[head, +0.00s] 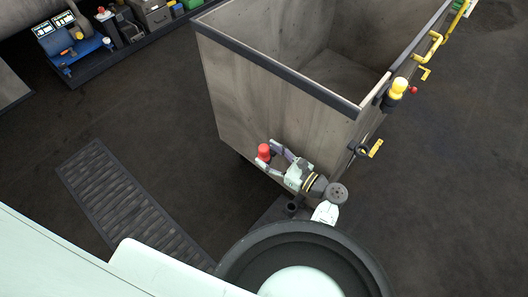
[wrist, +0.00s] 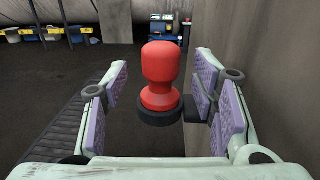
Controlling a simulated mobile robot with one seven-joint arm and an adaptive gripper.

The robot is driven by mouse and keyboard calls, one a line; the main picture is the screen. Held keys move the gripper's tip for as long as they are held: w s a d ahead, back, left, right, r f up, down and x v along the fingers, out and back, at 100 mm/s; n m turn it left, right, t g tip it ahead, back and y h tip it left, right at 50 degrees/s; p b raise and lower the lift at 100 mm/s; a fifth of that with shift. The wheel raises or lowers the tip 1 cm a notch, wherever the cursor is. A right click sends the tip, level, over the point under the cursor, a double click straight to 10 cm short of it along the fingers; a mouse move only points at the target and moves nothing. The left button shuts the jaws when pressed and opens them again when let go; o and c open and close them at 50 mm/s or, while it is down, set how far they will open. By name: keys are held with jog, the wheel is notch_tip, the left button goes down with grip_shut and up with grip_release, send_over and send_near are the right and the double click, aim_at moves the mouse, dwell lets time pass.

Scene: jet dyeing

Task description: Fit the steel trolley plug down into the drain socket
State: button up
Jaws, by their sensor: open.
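A red knob with a black round base (head: 264,152) stands upright at the near side of the steel trolley (head: 290,100); I take it for the plug. In the wrist view the red knob (wrist: 160,75) is between the purple finger pads of my gripper (head: 269,158), with a gap on each side. My gripper is open. A black bracket beside the base sticks out from the trolley wall. A small dark ring (head: 291,207) is low beneath my wrist and may be the drain socket; my arm is close above it.
A yellow-capped fitting (head: 398,87), yellow handles (head: 430,50) and a dark ring valve (head: 361,150) are on the trolley's right side. A floor grate (head: 125,200) lies to the left. Blue equipment (head: 75,45) stands at the back left. Dark floor between is clear.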

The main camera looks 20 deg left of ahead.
jog(key=shift+x, duration=1.2)
jog(key=shift+c, duration=0.6)
grip_shut()
